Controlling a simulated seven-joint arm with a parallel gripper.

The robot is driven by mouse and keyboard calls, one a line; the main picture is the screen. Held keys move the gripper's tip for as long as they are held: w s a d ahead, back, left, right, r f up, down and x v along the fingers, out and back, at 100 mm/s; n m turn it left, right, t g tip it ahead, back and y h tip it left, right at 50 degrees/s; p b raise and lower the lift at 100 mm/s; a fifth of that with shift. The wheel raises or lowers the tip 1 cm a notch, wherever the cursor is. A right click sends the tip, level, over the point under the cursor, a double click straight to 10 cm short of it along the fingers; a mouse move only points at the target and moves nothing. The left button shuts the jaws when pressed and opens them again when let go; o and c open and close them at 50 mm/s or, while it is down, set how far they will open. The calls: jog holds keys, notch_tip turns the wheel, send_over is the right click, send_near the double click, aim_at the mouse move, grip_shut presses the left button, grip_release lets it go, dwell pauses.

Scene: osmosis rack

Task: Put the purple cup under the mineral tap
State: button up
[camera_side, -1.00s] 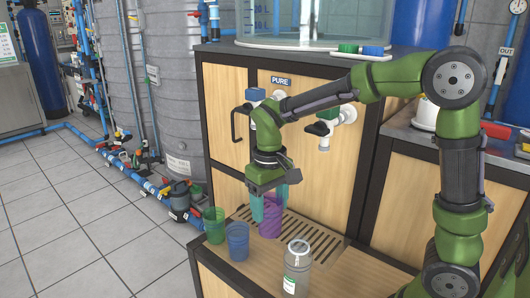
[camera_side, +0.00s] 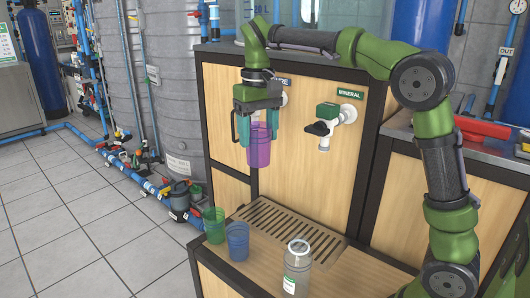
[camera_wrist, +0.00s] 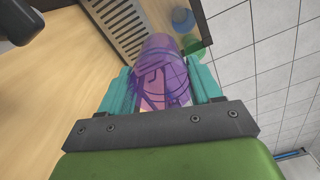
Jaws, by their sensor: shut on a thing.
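The purple cup (camera_side: 259,146) is a translucent tumbler, held upright well above the grated drain. My gripper (camera_side: 258,128) is shut on it, with teal fingers on its two sides. The wrist view also shows the cup (camera_wrist: 162,75) between the fingers (camera_wrist: 160,92). The mineral tap (camera_side: 326,127) is on the wooden panel to the right of the cup, with a green MINERAL label above it. The pure tap is mostly hidden behind my gripper.
A green cup (camera_side: 214,226) and a blue cup (camera_side: 237,242) stand on the ledge left of the drain grate (camera_side: 280,228). A clear labelled bottle (camera_side: 297,268) stands at the front. The grate is bare, and the space below the mineral tap is free.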

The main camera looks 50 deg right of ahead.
jog(key=s+a+r+n, duration=0.5)
jog(key=a+r, duration=0.2)
jog(key=r, duration=0.3)
jog(key=s+d+f+m, duration=0.2)
jog(key=s+d+f, duration=0.9)
jog(key=s+d, duration=0.3)
jog(key=shift+s+a+f+n, duration=0.1)
jog(key=shift+a+f+n, duration=1)
jog(key=shift+f, duration=3.15)
jog(key=shift+a+f+n, duration=0.1)
jog(key=shift+f+n, duration=1.95)
jog(key=shift+f, duration=2.15)
jog(key=shift+s+a+f+n, duration=0.1)
jog(key=shift+a+f+n, duration=0.45)
jog(key=shift+f+n, duration=2.35)
notch_tip(320, 180, down, 3)
jog(key=m, duration=0.2)
jog(key=shift+r+m, duration=0.1)
jog(key=shift+m, duration=0.25)
